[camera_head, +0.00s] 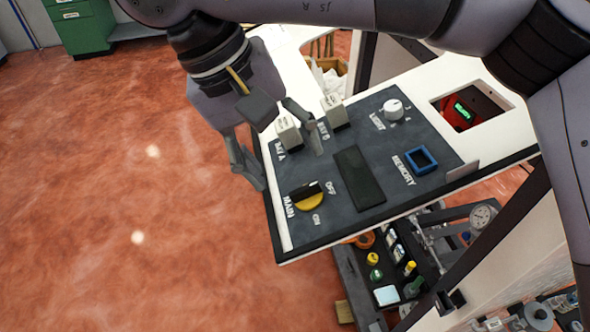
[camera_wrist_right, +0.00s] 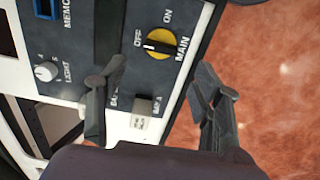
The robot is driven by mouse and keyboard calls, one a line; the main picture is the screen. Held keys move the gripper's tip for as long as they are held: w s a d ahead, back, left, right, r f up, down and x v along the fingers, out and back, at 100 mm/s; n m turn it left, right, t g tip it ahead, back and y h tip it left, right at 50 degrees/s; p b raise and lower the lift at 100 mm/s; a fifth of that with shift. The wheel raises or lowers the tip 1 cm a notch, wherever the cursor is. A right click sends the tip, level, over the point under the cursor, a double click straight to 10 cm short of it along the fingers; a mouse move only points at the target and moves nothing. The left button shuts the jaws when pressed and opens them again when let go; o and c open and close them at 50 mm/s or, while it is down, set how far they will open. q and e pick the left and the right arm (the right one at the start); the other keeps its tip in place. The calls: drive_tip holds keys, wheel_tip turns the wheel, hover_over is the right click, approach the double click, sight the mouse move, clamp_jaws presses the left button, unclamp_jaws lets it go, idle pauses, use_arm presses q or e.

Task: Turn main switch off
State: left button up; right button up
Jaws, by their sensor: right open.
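The main switch (camera_head: 308,196) is a round yellow knob with a black bar handle, at the lower left of the dark control panel. It also shows in the right wrist view (camera_wrist_right: 160,44). In both views the bar lies crosswise, with one end near the OFF label; in the wrist view a pale mark shows at that end. My right gripper (camera_head: 288,165) is open and empty above the panel's left edge, apart from the switch. In the right wrist view its fingers (camera_wrist_right: 161,68) spread on either side, with the knob beyond the gap. My left gripper is not in view.
Two pale rocker switches (camera_head: 288,135), (camera_head: 334,111) stand beside the right gripper. A light dial (camera_head: 393,109), a black strip (camera_head: 359,178) and a blue square memory socket (camera_head: 421,159) share the panel. Open red floor (camera_head: 120,200) lies left.

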drive_tip(key=v, duration=0.5)
drive_tip(key=shift+a+r, duration=0.1)
drive_tip(key=shift+r, duration=0.2)
